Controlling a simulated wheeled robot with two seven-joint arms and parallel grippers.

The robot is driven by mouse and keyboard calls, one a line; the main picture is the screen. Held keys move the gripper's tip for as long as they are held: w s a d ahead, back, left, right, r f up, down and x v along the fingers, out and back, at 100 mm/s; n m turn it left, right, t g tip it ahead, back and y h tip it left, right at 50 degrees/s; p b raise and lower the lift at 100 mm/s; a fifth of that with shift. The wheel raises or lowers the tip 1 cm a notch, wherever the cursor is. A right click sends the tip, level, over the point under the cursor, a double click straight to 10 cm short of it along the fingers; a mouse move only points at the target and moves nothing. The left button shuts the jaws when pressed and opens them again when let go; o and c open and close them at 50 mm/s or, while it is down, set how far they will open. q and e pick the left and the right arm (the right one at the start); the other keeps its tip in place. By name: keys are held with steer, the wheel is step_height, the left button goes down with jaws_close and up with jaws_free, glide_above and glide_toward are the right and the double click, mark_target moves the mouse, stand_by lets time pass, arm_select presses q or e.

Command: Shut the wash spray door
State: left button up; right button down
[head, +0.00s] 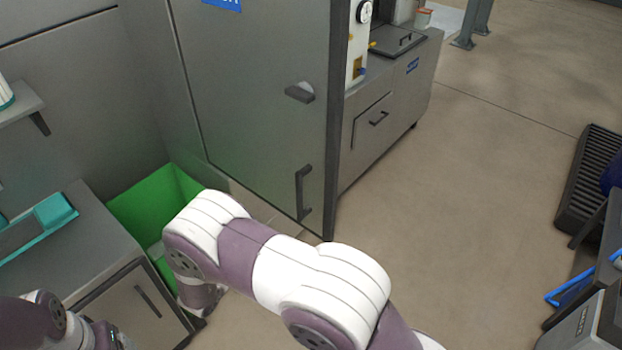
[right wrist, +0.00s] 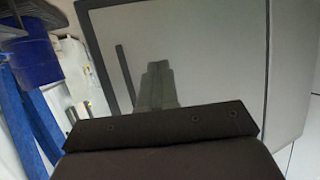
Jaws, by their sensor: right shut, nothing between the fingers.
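The wash spray door is most likely the tall grey door panel (head: 255,90) in the head view. It has a dark bar handle (head: 303,192) low near its right edge and a dark latch (head: 300,92) above that. I cannot tell how far it stands open. My right arm crosses in front of its lower part and bends down at the left; its gripper is hidden there. In the right wrist view my right gripper (right wrist: 157,88) is shut and empty, facing a grey panel (right wrist: 215,60) with a dark bar (right wrist: 125,72). Contact is unclear.
A green bin (head: 150,205) stands left of the door's lower part, beside a grey cabinet (head: 85,235) with a teal tray (head: 45,225). A grey counter (head: 405,85) stands behind the door's right edge. Open floor lies to the right, before a dark rack (head: 590,180).

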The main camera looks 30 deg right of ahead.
steer(key=s+d+r+m+g+h, duration=0.3)
steer(key=s+d+r+m+h, duration=0.1)
steer(key=r+h, duration=0.3)
steer(key=p, duration=0.5)
glide_toward(320, 180)
steer(key=x, duration=0.6)
steer(key=shift+w+d, duration=0.15)
steer(key=shift+d, duration=0.2)
